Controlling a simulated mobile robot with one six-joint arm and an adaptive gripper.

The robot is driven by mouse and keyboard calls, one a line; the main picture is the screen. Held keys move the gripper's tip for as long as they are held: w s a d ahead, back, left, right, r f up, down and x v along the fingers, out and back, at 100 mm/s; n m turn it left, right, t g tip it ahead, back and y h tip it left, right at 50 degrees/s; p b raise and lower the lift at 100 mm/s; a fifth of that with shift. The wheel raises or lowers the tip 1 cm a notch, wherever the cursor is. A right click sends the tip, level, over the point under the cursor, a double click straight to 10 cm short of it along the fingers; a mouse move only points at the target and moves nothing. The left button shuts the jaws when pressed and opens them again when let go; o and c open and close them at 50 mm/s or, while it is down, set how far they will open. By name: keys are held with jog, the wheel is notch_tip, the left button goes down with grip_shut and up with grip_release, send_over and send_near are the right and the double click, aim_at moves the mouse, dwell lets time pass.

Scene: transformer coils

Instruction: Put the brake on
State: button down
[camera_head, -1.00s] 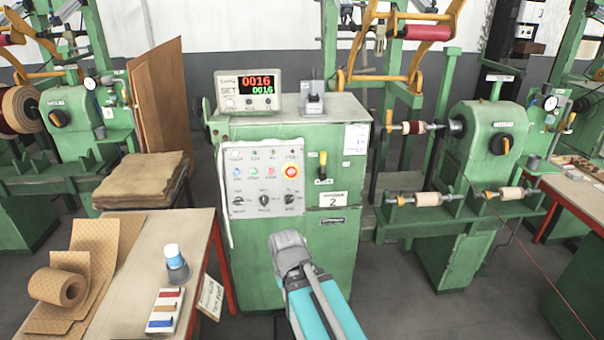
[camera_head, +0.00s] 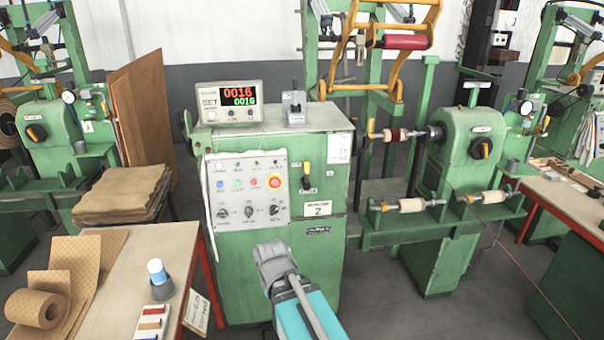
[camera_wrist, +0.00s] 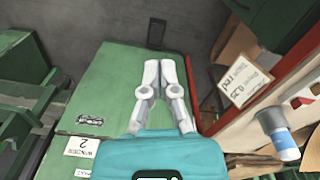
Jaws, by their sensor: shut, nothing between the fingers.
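A small lever with a yellow and black handle (camera_head: 307,176) stands upright on the right part of the green cabinet's front (camera_head: 250,265), above a small white label too small to read. I cannot tell for sure whether it is the brake. My gripper (camera_head: 268,252) is in front of the cabinet, below the control panel, apart from the lever, and empty. In the wrist view my gripper (camera_wrist: 160,68) has its two grey fingers together over the green cabinet (camera_wrist: 112,80). The lever is not visible there.
The control panel (camera_head: 247,192) has a red stop button (camera_head: 275,181). A counter (camera_head: 230,102) reads 0016. A work table (camera_head: 175,240) with a bottle (camera_head: 160,280) is at left. The winder (camera_head: 470,155) with spools is at right. Grey floor shows between cabinet and winder.

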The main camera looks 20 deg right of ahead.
jog(key=w+d+r+t+h, duration=0.1)
jog(key=w+d+t+h, duration=0.25)
jog(key=w+d, duration=0.55)
jog(key=n+t+h+b, duration=0.3)
jog(key=n+t+h, duration=0.5)
jog(key=n+t, duration=0.1)
send_near(306, 173)
jog(key=a+r, duration=0.1)
jog(key=a, duration=0.1)
jog(key=shift+w+a+r+n+t, duration=0.2)
jog(key=shift+w+r+n+t, duration=0.05)
jog(key=shift+r+n+t, duration=0.25)
jog(key=shift+f, duration=0.1)
jog(key=x, duration=1)
jog(key=shift+a+y, duration=0.25)
